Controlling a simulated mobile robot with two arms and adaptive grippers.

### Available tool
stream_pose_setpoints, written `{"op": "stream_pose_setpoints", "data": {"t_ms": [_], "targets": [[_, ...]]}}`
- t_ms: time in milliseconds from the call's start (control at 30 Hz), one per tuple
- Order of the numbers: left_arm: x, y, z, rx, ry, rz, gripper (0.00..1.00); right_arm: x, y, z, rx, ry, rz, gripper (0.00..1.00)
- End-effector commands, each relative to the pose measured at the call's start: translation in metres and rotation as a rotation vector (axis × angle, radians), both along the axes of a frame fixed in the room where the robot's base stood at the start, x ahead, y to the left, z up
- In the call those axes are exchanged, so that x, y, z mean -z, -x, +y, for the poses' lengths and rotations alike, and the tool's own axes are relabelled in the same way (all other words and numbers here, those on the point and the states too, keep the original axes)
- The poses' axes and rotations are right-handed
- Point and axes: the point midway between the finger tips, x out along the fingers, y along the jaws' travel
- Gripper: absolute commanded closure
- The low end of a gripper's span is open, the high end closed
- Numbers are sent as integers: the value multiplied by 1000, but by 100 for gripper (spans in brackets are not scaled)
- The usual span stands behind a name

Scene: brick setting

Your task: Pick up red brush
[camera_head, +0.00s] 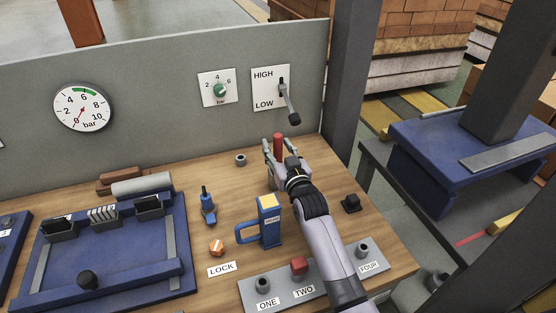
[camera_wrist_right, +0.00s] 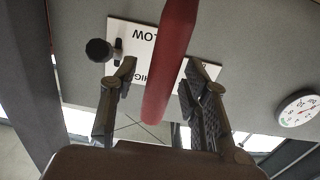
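The red brush (camera_head: 279,139) shows in the head view as an upright red handle near the back wall of the workbench. In the right wrist view the red handle (camera_wrist_right: 171,55) runs from the top edge down between the two fingers. My right gripper (camera_head: 280,149) is around the brush, with a finger on each side. In the wrist view the fingers (camera_wrist_right: 160,78) stand apart and a gap shows beside the handle, so it looks open. The brush's lower part is hidden in the head view. My left gripper is not in view.
A blue padlock-like block (camera_head: 269,222) and a blue tool (camera_head: 208,206) stand left of my right arm. A button panel (camera_head: 333,276) lies below it. A lever panel (camera_head: 267,88) is on the wall behind. A blue tray (camera_head: 63,284) is at left.

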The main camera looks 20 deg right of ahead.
Motion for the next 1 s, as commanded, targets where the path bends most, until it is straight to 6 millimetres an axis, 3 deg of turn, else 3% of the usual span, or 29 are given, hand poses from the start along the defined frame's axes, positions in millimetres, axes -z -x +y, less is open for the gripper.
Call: {"op": "stream_pose_setpoints", "data": {"t_ms": [600, 1000], "targets": [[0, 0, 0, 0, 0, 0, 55, 0, 0, 0, 0, 0, 0, 100], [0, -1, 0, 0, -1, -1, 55, -2, 0, 0, 0, 0, -2, 100]]}}
